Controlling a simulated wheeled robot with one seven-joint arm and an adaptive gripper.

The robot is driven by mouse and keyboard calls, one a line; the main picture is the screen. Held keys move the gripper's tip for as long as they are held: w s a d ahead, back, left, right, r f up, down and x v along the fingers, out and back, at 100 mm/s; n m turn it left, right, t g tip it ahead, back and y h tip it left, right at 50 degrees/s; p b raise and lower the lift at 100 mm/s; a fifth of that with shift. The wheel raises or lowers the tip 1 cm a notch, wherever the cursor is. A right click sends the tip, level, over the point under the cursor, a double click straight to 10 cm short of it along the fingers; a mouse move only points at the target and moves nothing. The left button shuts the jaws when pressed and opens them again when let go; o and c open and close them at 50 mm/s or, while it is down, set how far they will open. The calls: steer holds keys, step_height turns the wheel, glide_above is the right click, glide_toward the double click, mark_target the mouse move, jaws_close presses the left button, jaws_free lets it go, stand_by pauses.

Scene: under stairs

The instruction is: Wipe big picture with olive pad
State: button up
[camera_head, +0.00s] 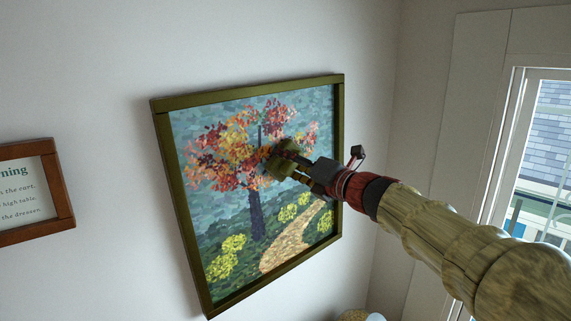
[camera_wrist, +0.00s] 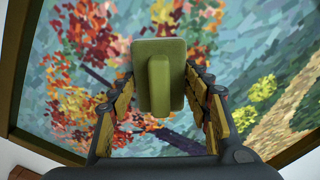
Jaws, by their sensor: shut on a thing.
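The big picture (camera_head: 222,180) hangs on the wall in an olive frame and shows a tree with red and orange leaves and a path. It fills the wrist view (camera_wrist: 240,40) behind my gripper. My gripper (camera_head: 283,160) is in front of the upper middle of the picture, over the tree's leaves. In the wrist view my gripper (camera_wrist: 162,95) is shut on the handle of the olive pad (camera_wrist: 173,55). The pad (camera_head: 279,166) is mostly hidden by the fingers in the head view. The pad's face is towards the picture; I cannot tell whether it touches.
A smaller brown-framed sign (camera_head: 68,190) with text hangs on the wall at the left. A window (camera_head: 540,170) is at the right, past the room corner. The wall between the sign and the big picture is bare. Part of a rounded object (camera_head: 355,315) shows at the bottom edge.

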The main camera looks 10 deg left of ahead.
mark_target(246, 173)
steer(key=shift+w+d+r, duration=0.1)
steer(key=shift+w+d, duration=0.95)
steer(key=shift+w, duration=0.2)
steer(key=shift+s+a+b, duration=0.55)
steer(key=shift+s+a, duration=0.5)
steer(key=shift+s, duration=0.1)
steer(key=shift+s+a+f+b, duration=0.25)
steer(key=shift+s+a+b, duration=0.45)
steer(key=shift+s+a, duration=0.55)
steer(key=shift+s+a+f+b, duration=0.25)
steer(key=shift+s+a+b, duration=0.65)
steer(key=shift+s, duration=0.5)
steer(key=shift+s+a+f+b, duration=0.25)
steer(key=shift+s+a+b, duration=0.3)
steer(key=shift+s+a, duration=0.75)
steer(key=shift+s+d, duration=0.15)
steer(key=shift+v, duration=2.75)
steer(key=shift+s+d, duration=0.1)
steer(key=shift+d, duration=0.05)
